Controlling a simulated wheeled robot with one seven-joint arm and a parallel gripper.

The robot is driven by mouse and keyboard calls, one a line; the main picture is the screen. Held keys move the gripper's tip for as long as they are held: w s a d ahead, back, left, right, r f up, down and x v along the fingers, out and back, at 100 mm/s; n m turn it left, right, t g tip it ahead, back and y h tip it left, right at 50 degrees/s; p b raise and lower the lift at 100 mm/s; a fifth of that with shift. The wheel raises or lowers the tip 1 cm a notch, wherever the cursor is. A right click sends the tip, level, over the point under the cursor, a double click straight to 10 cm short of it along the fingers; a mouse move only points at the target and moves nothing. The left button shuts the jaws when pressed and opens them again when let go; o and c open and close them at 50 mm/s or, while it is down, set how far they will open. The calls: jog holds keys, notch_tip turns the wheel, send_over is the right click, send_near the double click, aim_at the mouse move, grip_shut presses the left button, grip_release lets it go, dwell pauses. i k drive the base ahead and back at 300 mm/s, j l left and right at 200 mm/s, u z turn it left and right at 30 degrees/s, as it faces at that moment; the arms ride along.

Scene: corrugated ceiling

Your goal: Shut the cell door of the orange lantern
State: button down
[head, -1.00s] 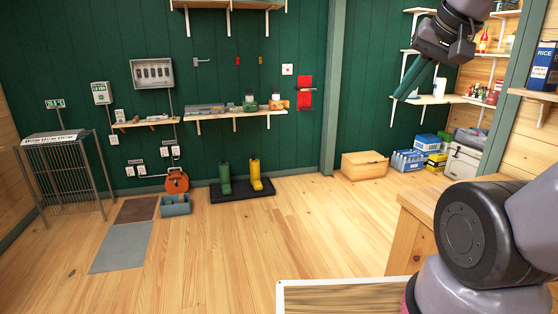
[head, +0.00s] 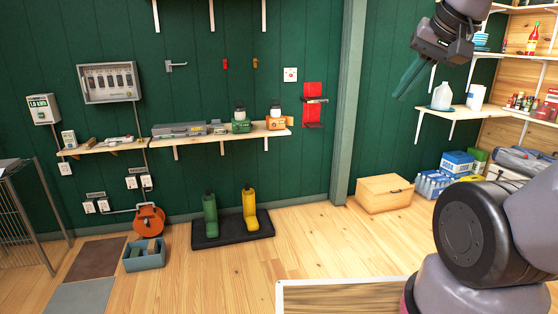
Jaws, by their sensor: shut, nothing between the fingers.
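The orange lantern (head: 276,123) stands on the wall shelf (head: 186,144), near its right end. It has a dark top and a pale upper part. It is too small to tell how its cell door stands. A similar green lantern (head: 241,126) stands just left of it. My gripper (head: 402,94) is raised at the upper right, pointing down and left, shut and empty. It is well apart from both lanterns.
A grey case (head: 180,130) lies on the same shelf. Below are a boot tray (head: 234,233) with green and yellow boots, and a blue-grey caddy (head: 145,259). A wooden box (head: 384,193) is by the wall. The floor ahead is largely clear.

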aim_at(288, 120)
jog(key=i, duration=2.15)
jog(key=i+u, duration=0.1)
jog(key=i, duration=0.5)
jog(key=i+l+u, duration=0.1)
jog(key=i, duration=0.45)
jog(key=i+l+u, duration=0.1)
jog(key=i, duration=0.45)
jog(key=i+l+u, duration=0.2)
jog(key=k+j, duration=0.05)
jog(key=j, duration=0.05)
